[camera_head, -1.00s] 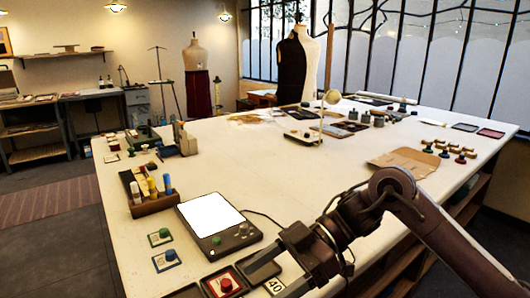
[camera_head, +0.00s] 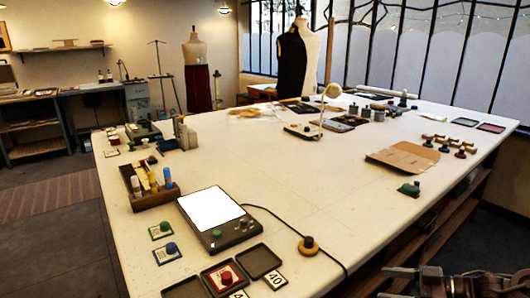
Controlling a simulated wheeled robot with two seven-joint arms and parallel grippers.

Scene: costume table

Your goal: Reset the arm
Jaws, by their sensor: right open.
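My right arm's end with its gripper (camera_head: 425,284) shows at the bottom right corner, low beside the table's front right edge and partly cut off by the frame. Its jaws are open, and I see nothing held in them. It is apart from the things on the white table (camera_head: 310,190). My left gripper is out of view.
A tablet with a white screen (camera_head: 213,212) lies at the table's front left. A green-topped object (camera_head: 409,189) stands by the right edge. The table's middle is clear.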

